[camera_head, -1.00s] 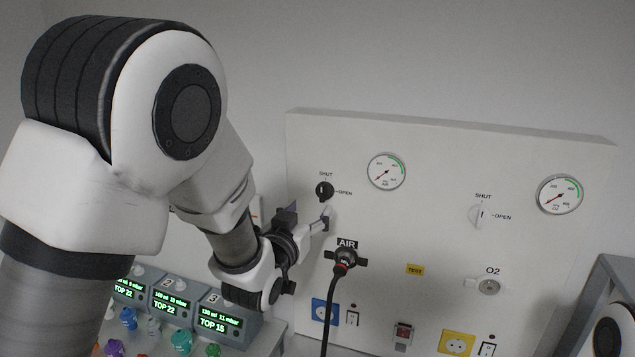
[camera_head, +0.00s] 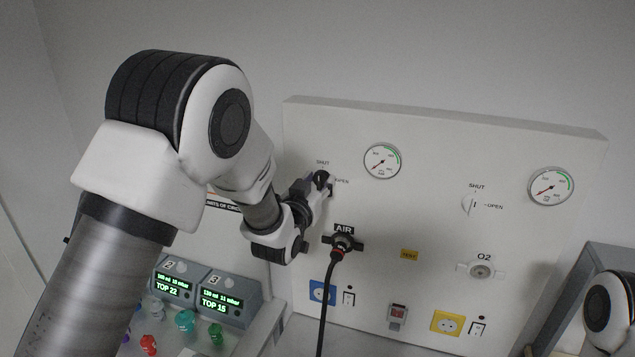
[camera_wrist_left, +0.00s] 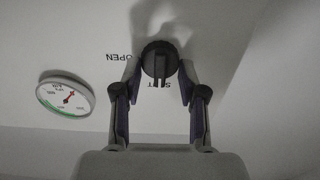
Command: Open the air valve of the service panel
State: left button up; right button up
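The air valve is a black round knob (camera_head: 321,177) at the upper left of the service panel (camera_head: 400,215), above the AIR label. In the left wrist view the knob (camera_wrist_left: 160,60) shows with its ridge in line with the SHUT label, which the ridge partly covers. My left gripper (camera_head: 324,184) is at the knob and hides part of it in the head view. In the left wrist view the gripper (camera_wrist_left: 160,82) is open, with one finger on each side of the knob; whether the tips touch it I cannot tell. My right gripper is out of view.
A gauge (camera_head: 382,161) is right of the air valve. A black hose (camera_head: 327,300) hangs from the AIR outlet (camera_head: 343,242) below my gripper. A white O2 valve (camera_head: 468,205) sits further right. Monitors (camera_head: 220,297) stand at the lower left.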

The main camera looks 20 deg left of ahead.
pick_arm(q)
jog(key=shift+f+m+b, duration=0.2)
jog(key=shift+m+b, duration=0.6)
jog(key=shift+b, duration=0.45)
jog(key=m+b, duration=0.7)
jog(key=shift+d+f+b, duration=0.1)
jog(key=shift+d+b, duration=0.1)
jog(key=shift+b, duration=0.1)
jog(key=m+b, duration=0.3)
jog(key=m, duration=0.1)
jog(key=shift+f+m+b, duration=0.1)
jog(key=shift+m+b, duration=0.2)
jog(key=shift+b, duration=0.1)
jog(key=m+b, duration=0.2)
jog(key=m, duration=0.1)
jog(key=shift+m+b, duration=0.65)
jog(key=shift+m, duration=0.15)
jog(key=shift+d, duration=0.1)
jog(key=o, duration=1.1)
